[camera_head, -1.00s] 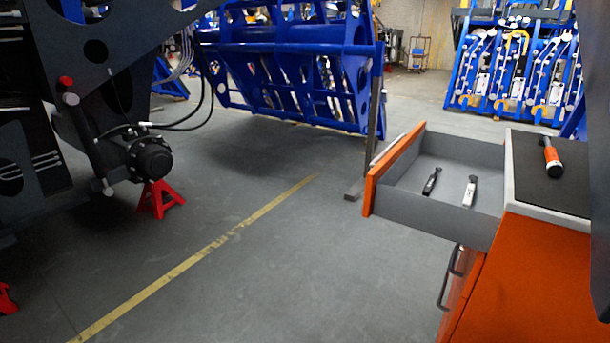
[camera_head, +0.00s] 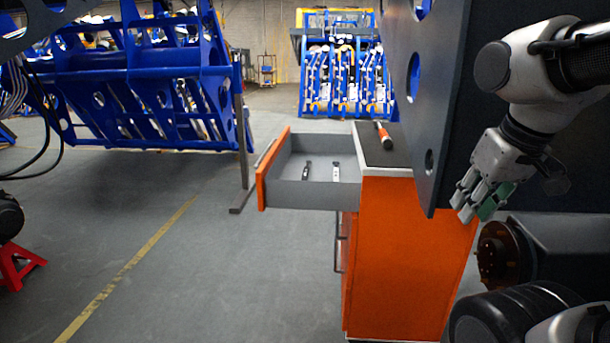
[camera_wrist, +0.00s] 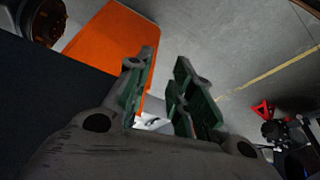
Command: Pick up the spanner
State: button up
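Two small tools lie in the open grey drawer (camera_head: 310,196) in the head view: a dark one (camera_head: 306,171) and a pale one (camera_head: 335,172). They are too small for me to tell which is the spanner. My gripper (camera_head: 478,203) is at the right of the head view, right of the orange cabinet and apart from the drawer. In the wrist view, my gripper (camera_wrist: 160,78) has its green-padded fingers spread with nothing between them. Neither tool can be made out in the wrist view.
An orange-handled tool (camera_head: 384,137) lies on the dark top of the orange cabinet (camera_head: 400,260). A large dark plate (camera_head: 435,110) hangs between the cabinet and my arm. A blue frame (camera_head: 150,75) stands at the back left.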

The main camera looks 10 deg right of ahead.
aim_at(305, 174)
jog(key=i+j+z, duration=0.1)
jog(key=i+j, duration=1)
jog(key=i, duration=0.85)
